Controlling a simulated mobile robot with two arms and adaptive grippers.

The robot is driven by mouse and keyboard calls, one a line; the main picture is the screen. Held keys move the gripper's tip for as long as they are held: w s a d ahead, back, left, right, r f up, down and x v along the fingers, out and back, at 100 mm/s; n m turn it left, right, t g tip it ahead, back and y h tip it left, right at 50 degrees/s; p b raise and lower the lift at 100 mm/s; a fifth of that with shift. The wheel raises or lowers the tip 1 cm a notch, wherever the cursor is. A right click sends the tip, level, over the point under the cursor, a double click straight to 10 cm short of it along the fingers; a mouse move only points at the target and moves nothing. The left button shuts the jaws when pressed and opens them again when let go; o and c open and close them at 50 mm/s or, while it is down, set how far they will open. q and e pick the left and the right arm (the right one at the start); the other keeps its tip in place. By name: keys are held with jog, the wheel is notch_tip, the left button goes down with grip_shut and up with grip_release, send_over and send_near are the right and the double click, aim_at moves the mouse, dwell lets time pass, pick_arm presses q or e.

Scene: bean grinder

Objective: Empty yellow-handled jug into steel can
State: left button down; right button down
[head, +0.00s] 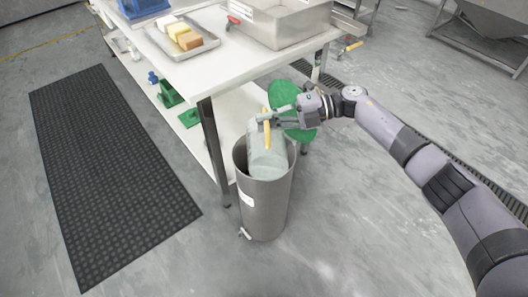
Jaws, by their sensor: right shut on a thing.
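The jug (263,159) is grey-green with a yellow handle (267,130). It is tipped over at the mouth of the tall steel can (263,207), its lower part inside the rim. My right gripper (268,121) is shut on the jug by its yellow handle, above the can. The can stands upright on the floor beside the table leg. The jug hides much of the can's inside, so I cannot tell what is in the can or whether anything is flowing. My left gripper is not in view.
A white table (209,75) stands behind the can, with a tray of blocks (187,39) and a steel basin (281,22) on top. A green round object (283,94) is behind my right gripper.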

jog(key=shift+r, duration=0.2)
jog(key=shift+w, duration=0.25)
jog(key=shift+w+r+m+b, duration=0.1)
jog(key=shift+w+m+b, duration=0.1)
jog(key=shift+m+b, duration=0.15)
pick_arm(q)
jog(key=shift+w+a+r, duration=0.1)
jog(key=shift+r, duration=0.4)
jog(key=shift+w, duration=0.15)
